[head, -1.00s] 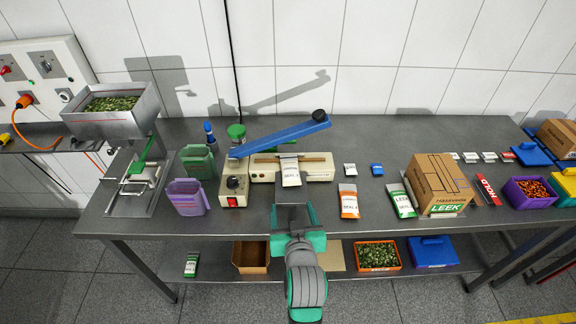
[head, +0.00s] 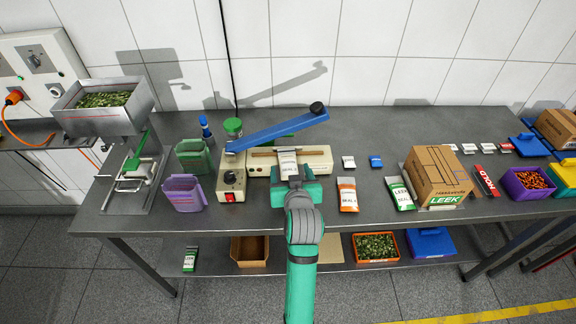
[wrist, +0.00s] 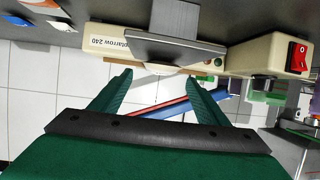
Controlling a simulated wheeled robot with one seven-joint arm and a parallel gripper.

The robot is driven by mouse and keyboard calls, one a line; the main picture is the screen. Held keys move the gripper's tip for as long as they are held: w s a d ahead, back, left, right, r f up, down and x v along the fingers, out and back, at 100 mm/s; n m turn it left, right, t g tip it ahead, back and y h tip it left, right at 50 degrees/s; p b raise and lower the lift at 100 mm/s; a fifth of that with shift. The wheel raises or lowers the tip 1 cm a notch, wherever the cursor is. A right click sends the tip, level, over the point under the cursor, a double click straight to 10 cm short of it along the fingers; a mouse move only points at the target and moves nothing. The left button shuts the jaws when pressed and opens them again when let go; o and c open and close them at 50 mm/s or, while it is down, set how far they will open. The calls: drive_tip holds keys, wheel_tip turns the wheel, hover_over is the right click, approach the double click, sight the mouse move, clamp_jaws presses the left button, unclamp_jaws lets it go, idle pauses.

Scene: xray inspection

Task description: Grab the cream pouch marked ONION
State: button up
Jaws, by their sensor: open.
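A cream-white pouch (head: 288,164) lies over the front of the cream sealer (head: 318,164), below the sealer's raised blue lever arm (head: 280,130). Its print is too small to read as ONION. My gripper (head: 294,174) is at the pouch's lower end in the head view and covers part of it. In the wrist view, which is upside down, my gripper (wrist: 160,76) has its two green fingers spread apart with nothing clearly between them. A grey flat piece (wrist: 175,48) shows just beyond the fingertips, in front of the sealer body; whether it is the pouch, I cannot tell.
A purple bin (head: 183,195) and a green bin (head: 193,157) stand left of the control box (head: 231,185). An orange-white packet (head: 347,196), a LEEK packet (head: 401,196) and a cardboard box (head: 436,174) are to the right. The bench front (head: 240,217) is mostly clear.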

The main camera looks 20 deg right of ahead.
sight(289, 166)
drive_tip(key=shift+x, duration=1.95)
drive_tip(key=shift+s+f, duration=0.1)
drive_tip(key=shift+f, duration=0.05)
drive_tip(key=c, duration=1.2)
